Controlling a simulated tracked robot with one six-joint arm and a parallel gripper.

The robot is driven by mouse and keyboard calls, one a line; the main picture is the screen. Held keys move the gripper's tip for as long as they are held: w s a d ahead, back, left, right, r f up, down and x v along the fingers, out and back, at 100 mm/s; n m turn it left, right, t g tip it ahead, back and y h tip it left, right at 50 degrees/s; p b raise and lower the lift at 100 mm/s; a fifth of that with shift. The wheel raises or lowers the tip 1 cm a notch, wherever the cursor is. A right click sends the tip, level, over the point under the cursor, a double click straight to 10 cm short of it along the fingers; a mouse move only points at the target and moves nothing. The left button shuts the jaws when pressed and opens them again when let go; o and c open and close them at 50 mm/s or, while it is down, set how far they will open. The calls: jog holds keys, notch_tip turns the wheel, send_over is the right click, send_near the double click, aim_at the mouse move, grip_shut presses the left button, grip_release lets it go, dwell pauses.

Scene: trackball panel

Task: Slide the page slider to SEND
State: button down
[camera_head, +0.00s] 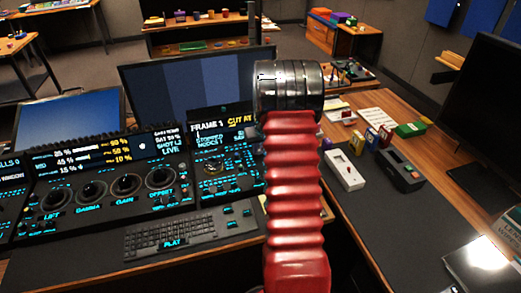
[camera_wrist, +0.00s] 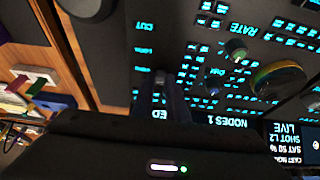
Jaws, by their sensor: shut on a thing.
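My gripper (camera_wrist: 172,98) reaches up from the bottom of that view and is shut on a small grey knob, the page slider (camera_wrist: 160,78), beside a column of small labels. I cannot read SEND among them; the gripper body covers part of the panel. In the head view, the panel's right section (camera_head: 222,165) shows, but my red arm hides the gripper and the slider.
Green and grey knobs (camera_wrist: 236,50) and a large round trackball ring (camera_wrist: 278,79) lie right of my gripper in the wrist view. A keyboard (camera_head: 170,236) lies in front of the panel. A white box (camera_head: 344,171) and a dark device (camera_head: 401,174) stand on the right desk.

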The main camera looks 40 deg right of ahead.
jog(key=c, duration=1.7)
grip_release()
jog(key=shift+d, duration=0.15)
jog(key=shift+r, duration=0.1)
jog(key=v, duration=1.3)
jog(key=shift+s+r, duration=0.2)
jog(key=shift+s, duration=0.1)
jog(key=shift+a, duration=0.25)
